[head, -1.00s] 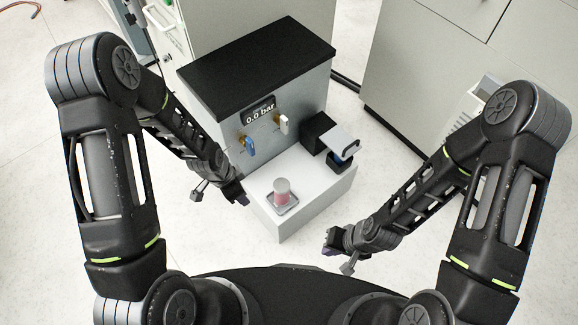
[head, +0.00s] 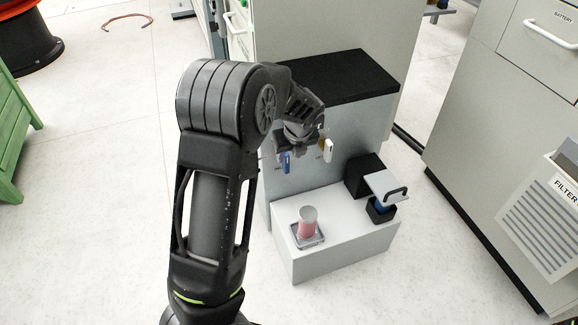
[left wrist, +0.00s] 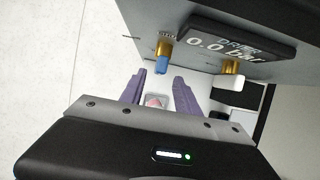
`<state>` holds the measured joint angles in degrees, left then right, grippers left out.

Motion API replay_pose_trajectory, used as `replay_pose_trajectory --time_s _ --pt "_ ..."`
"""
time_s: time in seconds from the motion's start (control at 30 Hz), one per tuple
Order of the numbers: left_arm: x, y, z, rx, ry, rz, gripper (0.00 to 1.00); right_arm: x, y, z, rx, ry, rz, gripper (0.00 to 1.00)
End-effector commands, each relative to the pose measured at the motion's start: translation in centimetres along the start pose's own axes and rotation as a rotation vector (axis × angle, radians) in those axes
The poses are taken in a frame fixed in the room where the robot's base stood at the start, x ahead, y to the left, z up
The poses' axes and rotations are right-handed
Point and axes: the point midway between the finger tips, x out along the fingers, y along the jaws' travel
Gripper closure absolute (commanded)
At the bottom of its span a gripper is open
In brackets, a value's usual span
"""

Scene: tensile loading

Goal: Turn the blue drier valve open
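The blue drier valve (head: 285,162) hangs on the front face of the grey unit, its handle pointing down. In the left wrist view its blue handle (left wrist: 161,66) sits below a brass fitting, just beyond the gap between my fingers. My left gripper (head: 301,142) is in front of the panel, close to the valve. Its two purple fingers (left wrist: 158,88) are apart with nothing between them, and I see no contact with the handle. The display (left wrist: 228,42) reads 0.0 bar. My right gripper is out of view.
A white-handled valve (head: 327,150) is to the right of the blue one. Below, a white ledge (head: 330,262) carries a pink-filled container (head: 307,222) on a small tray and a black device (head: 365,176). A filter cabinet stands at the right.

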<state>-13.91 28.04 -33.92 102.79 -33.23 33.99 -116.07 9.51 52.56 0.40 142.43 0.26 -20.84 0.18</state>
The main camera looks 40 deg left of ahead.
Motion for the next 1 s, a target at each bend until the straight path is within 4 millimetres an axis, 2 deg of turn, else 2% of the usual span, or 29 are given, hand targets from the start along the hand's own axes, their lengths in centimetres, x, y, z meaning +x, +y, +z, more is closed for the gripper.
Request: replay_pose_trajectory --time_s 0.23,0.6,0.73,1.0 --pt "1.6 0.0 -0.2 0.0 0.002 0.003 0.62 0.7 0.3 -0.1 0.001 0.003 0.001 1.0" --pt "7.1 0.0 -0.2 -0.001 0.002 0.002 0.62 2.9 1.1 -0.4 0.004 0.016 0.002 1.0" --pt "7.8 0.0 -0.1 -0.001 0.001 0.0 0.62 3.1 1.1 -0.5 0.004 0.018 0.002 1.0" --pt "7.9 0.0 -0.1 -0.002 0.001 0.0 0.62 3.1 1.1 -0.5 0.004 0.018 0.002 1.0"
